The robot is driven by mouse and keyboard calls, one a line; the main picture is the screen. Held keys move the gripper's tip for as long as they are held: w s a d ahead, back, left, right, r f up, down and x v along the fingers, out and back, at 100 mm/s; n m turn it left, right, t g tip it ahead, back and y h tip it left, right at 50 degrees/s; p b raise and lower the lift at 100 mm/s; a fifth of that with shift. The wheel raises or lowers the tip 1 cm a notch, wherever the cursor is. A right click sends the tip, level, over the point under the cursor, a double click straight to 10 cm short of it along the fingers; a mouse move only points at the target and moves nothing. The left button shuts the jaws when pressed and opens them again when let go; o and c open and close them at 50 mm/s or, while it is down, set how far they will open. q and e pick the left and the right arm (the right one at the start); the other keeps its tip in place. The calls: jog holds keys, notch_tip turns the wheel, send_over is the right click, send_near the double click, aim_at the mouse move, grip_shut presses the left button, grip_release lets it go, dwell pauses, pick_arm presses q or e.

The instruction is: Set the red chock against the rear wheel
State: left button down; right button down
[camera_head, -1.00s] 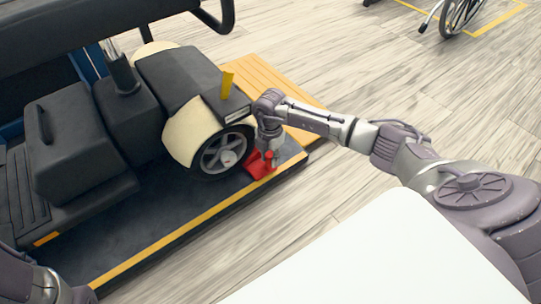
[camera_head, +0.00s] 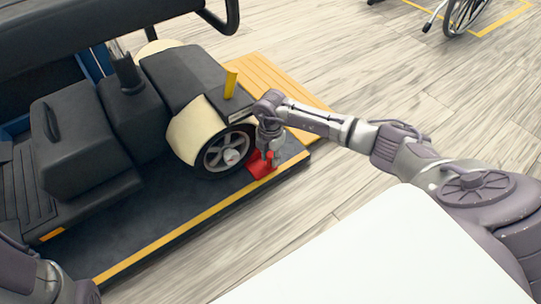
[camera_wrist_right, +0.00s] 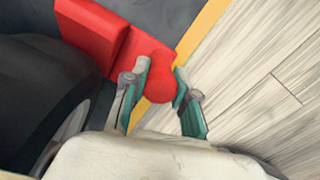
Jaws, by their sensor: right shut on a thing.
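The red chock (camera_head: 261,169) is at the foot of the scooter's wheel (camera_head: 230,153), on the wheel's right side, at the dark platform's edge. In the right wrist view the chock (camera_wrist_right: 98,38) is a red block with a rounded red knob. My right gripper (camera_head: 270,158) is above the chock. In the wrist view its fingers (camera_wrist_right: 160,92) are shut on the knob. The dark tyre (camera_wrist_right: 40,85) is close beside the chock; I cannot tell whether they touch. My left gripper is out of view; only part of that arm shows at lower left.
The scooter (camera_head: 90,140) stands on a dark platform (camera_head: 160,222) with a yellow edge stripe. An orange ramp (camera_head: 268,82) lies behind the wheel. A wheelchair wheel (camera_head: 466,14) is at the top right. The wooden floor (camera_head: 400,85) between is clear.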

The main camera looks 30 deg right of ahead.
dwell(0.3)
jog(key=c, duration=0.8)
grip_release()
jog(key=shift+r, duration=0.1)
notch_tip(320, 180, up, 12)
jog(key=shift+f, duration=0.1)
